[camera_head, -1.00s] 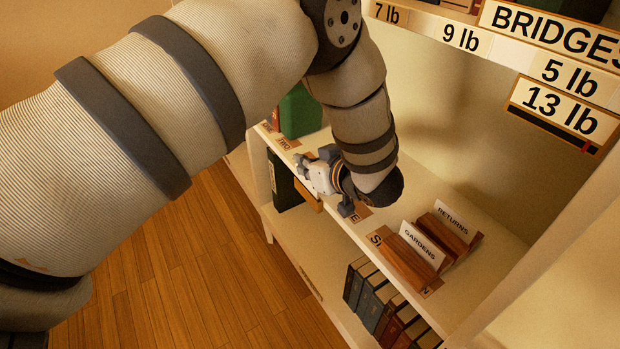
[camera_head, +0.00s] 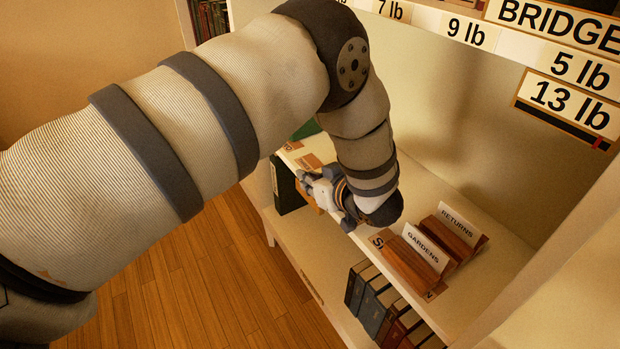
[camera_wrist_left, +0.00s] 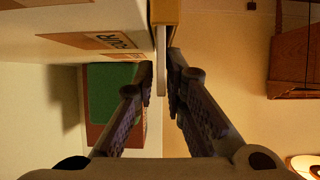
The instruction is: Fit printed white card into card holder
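My left gripper (camera_head: 325,196) is at the front edge of the cream shelf (camera_head: 480,284), left of the card holders. The left wrist view shows its two fingers (camera_wrist_left: 161,82) on either side of a thin white strip (camera_wrist_left: 161,62), likely the card edge-on. Whether both fingers touch it is unclear. A yellow-orange block (camera_wrist_left: 166,12) adjoins the strip's upper end. A wooden holder bears an upright GARDENS card (camera_head: 426,247). Behind it, another holds a RETURNS card (camera_head: 457,224). The printed face of the strip is hidden. My right gripper is not in view.
A green object (camera_wrist_left: 110,98) is close by the fingers on the shelf side. Several dark books (camera_head: 377,305) stand on the lower shelf. Weight labels (camera_head: 566,104) line the upper edge. Open wooden floor (camera_head: 215,285) lies left of the shelf.

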